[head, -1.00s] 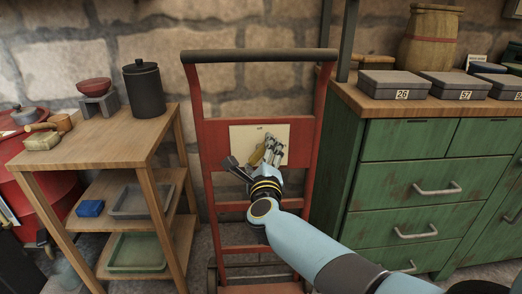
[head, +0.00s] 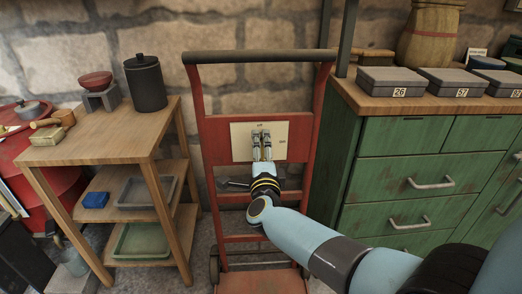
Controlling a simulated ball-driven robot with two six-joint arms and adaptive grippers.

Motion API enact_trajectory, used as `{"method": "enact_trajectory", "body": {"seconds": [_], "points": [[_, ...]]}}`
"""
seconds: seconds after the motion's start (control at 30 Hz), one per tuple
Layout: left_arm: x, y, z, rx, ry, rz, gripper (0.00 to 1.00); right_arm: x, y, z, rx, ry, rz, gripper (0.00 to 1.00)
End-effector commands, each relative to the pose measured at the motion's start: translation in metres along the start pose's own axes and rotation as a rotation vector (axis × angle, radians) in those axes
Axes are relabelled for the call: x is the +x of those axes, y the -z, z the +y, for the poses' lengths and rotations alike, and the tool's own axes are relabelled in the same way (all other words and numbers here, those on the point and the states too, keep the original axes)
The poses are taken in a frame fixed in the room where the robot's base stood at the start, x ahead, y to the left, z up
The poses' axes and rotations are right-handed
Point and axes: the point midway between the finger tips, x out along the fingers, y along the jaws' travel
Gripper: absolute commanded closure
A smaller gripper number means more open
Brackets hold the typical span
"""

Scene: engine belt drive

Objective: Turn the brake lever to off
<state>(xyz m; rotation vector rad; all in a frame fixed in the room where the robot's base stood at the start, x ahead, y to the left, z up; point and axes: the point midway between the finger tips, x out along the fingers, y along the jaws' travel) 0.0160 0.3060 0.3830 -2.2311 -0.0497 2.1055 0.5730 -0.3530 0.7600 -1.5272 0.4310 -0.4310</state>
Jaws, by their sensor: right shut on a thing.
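A pale plate (head: 240,142) with small dark markings is fixed across the red hand truck's frame (head: 312,140). My right gripper (head: 261,136) is in front of the plate, its fingers pointing up. It is shut on the brake lever, which the fingers hide almost wholly. The fingers stand close to upright, below the marking at the plate's top edge; another small marking is at the plate's right. The markings are too small to read. My left gripper is not in view.
A wooden shelf table (head: 100,135) with a dark canister (head: 146,85) and a red bowl (head: 96,80) stands at left. A green cabinet (head: 400,165) with grey boxes on top stands at right. The truck's black handle bar (head: 258,56) is above the plate.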

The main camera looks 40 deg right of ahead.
Motion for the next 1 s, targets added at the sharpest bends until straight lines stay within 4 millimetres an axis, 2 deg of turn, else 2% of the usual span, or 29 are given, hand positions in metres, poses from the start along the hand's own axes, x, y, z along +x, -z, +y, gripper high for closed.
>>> {"method": "enact_trajectory", "body": {"seconds": [0.5,0.53,0.63,1.0], "points": [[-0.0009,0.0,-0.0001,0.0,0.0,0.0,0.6,0.0004,-0.0005,-0.0007,-0.018,0.001,-0.001,0.51],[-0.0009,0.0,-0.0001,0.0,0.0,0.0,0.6,0.0004,-0.0005,-0.0007,-0.017,0.001,-0.001,0.15],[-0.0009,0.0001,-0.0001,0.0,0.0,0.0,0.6,0.0004,-0.0005,-0.0006,-0.017,0.001,-0.001,0.02],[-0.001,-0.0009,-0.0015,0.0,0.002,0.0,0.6,-0.0051,-0.0004,0.0007,-0.016,-0.001,-0.001,0.0]]}}
